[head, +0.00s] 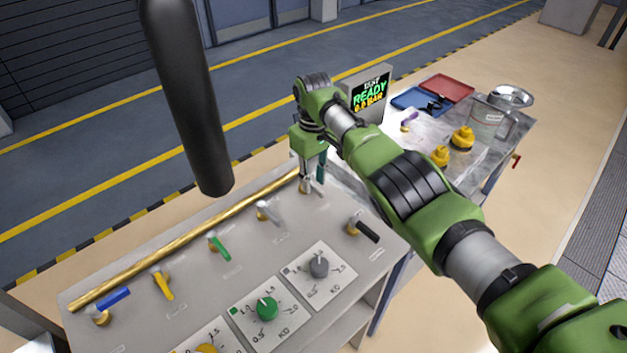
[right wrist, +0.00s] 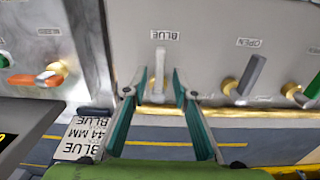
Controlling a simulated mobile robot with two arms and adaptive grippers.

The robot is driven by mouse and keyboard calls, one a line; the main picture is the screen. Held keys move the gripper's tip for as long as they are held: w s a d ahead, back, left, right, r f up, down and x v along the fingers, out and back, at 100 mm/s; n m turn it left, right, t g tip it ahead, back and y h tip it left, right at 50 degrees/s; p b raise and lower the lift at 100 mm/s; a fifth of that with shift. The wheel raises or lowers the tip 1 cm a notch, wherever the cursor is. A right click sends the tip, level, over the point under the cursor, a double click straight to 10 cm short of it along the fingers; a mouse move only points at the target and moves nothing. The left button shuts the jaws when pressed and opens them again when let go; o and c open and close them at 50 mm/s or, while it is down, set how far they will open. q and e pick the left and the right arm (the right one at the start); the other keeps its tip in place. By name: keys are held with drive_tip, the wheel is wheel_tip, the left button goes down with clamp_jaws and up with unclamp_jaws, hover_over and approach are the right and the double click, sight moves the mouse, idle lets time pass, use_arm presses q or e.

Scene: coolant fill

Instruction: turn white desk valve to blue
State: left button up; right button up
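The white desk valve (head: 314,186) is at the far right part of the grey desk panel. In the right wrist view, its pale handle (right wrist: 160,66) points straight along the picture, below a small upside-down label reading BLUE (right wrist: 165,34). My right gripper (head: 309,176) is over this valve, pointing down. In the right wrist view, its teal fingers (right wrist: 160,74) are spread, one on each side of the handle, with gaps visible. Whether a finger touches the handle cannot be told. My left gripper is not in view.
A grey-handled valve (head: 269,212), a green one (head: 218,246) and a black one (head: 364,231) stand near. A brass pipe (head: 190,236) runs along the panel's far edge. A marble-topped table (head: 410,150) with a READY display (head: 369,96) lies beyond.

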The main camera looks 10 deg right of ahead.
sight(313, 185)
wheel_tip(313, 185, up, 11)
idle(0.3)
idle(0.5)
